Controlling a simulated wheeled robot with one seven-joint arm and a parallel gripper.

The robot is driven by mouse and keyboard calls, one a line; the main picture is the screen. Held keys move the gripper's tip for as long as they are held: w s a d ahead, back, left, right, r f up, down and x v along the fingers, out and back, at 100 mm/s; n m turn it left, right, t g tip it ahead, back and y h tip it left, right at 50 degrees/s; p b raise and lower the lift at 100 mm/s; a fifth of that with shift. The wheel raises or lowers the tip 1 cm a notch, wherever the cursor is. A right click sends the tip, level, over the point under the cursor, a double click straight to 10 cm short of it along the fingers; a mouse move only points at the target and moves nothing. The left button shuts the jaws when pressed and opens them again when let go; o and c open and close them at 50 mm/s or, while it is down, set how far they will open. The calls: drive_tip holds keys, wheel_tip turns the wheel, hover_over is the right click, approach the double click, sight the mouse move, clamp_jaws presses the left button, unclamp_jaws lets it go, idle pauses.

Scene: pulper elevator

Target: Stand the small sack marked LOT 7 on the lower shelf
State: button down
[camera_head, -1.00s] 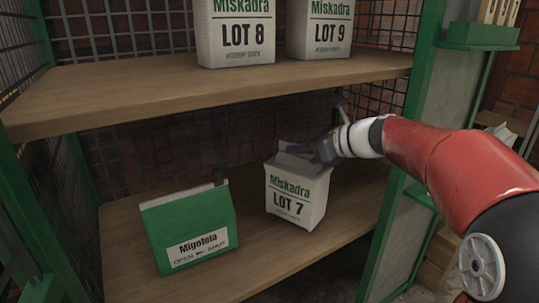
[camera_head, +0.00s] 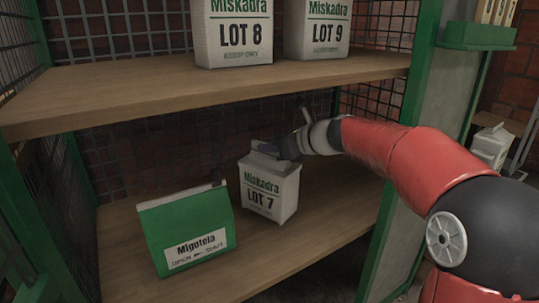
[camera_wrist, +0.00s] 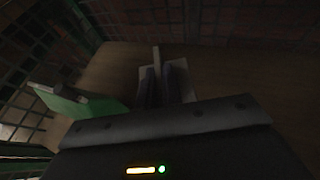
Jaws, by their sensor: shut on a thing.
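The small white sack marked LOT 7 (camera_head: 268,192) is over the lower shelf (camera_head: 310,225) in the head view, right of a green box. It looks slightly tilted. I cannot tell for sure whether its base touches the boards. My gripper (camera_head: 284,150) reaches in from the right and is shut on the sack's folded top. The wrist view is dark; the sack's top (camera_wrist: 155,75) shows between the fingers (camera_wrist: 165,85), with the shelf boards behind it.
Sacks LOT 8 (camera_head: 234,35) and LOT 9 (camera_head: 318,30) stand on the upper shelf (camera_head: 200,92), above my arm. A green post (camera_head: 385,240) bounds the right side. Bare boards lie to the sack's right.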

drive_tip(key=shift+f, duration=0.8)
drive_tip(key=shift+b, duration=0.3)
drive_tip(key=shift+f, duration=0.2)
drive_tip(key=c, duration=1.6)
unclamp_jaws()
drive_tip(key=shift+o, duration=0.2)
